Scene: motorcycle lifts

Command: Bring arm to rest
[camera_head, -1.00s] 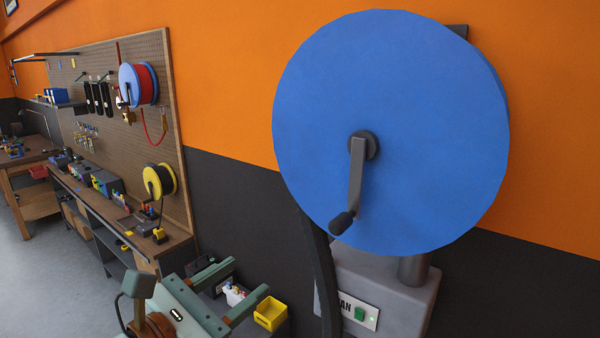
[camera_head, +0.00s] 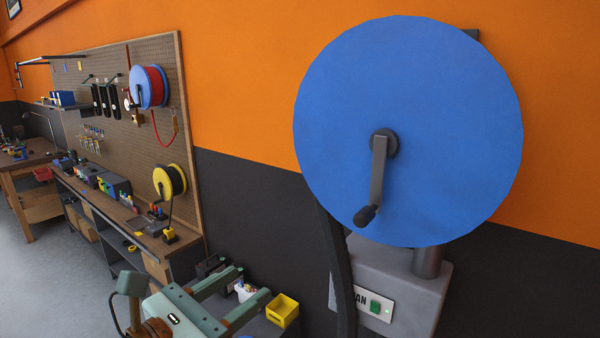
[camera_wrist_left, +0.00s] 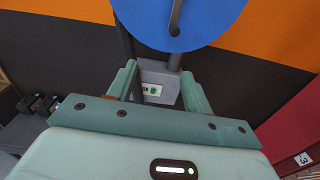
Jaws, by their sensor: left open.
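My left gripper (camera_head: 254,281) is green-grey and shows at the bottom of the head view, with its two fingers apart and nothing between them. It also shows in the left wrist view (camera_wrist_left: 158,74), its open fingers pointing towards a grey machine base. That base (camera_head: 400,275) carries a green switch and a label, and stands at the lower right of the head view. Above it is a large blue disc (camera_head: 450,120) with a dark crank handle (camera_head: 377,180). The gripper appears apart from both. My right gripper is in neither view.
A workbench (camera_head: 125,215) with small bins and tools stands at the left, under a pegboard (camera_head: 155,50) with a red reel (camera_head: 155,86) and a yellow reel (camera_head: 168,181). A yellow bin (camera_head: 283,311) lies beyond my left gripper. Grey floor (camera_head: 40,280) is open at the left.

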